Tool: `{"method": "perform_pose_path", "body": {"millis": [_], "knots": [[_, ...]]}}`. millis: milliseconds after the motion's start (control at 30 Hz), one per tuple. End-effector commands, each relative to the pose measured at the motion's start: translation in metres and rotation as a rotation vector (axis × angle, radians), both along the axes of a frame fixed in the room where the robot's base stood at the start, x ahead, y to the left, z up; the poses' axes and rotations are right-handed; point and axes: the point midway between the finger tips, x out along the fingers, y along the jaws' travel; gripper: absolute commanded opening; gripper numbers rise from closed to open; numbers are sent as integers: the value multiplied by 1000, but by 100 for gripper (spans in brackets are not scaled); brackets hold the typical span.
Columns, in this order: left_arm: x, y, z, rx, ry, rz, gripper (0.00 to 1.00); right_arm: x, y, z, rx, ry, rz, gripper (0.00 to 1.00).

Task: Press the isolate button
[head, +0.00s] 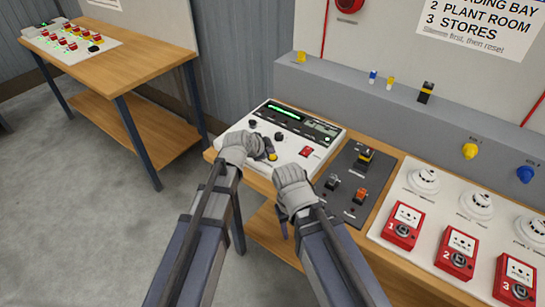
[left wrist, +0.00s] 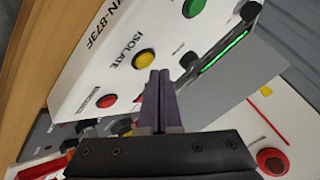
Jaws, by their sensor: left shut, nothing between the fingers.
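The isolate button (left wrist: 145,59) is a round yellow button in a dark ring beside the word ISOLATE on a white panel (left wrist: 75,72). My left gripper is shut and empty. In the left wrist view its fingertips (left wrist: 160,72) are at the button's lower edge; I cannot tell whether they touch it. My right gripper (head: 288,205) hangs by the table's front edge, near the panel's lower corner; its fingers are mostly hidden.
A red button (left wrist: 107,101) and a green button (left wrist: 193,8) flank the yellow one. A dark switch plate (head: 345,190) and red call points (head: 403,225) are to the right. Another wooden table (head: 120,75) stands at the back left. Grey floor is clear between.

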Motion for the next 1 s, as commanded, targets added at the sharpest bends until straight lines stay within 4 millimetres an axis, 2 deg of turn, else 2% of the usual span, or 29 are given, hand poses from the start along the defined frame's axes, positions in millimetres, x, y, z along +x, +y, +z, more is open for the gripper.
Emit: {"method": "perform_pose_path", "body": {"millis": [567,1000], "knots": [[0,0,0,0,0,0,0,0,0,0,0,0,0,50],[0,0,-9,0,0,0,0,0,0,-9,0,0,0,50]]}}
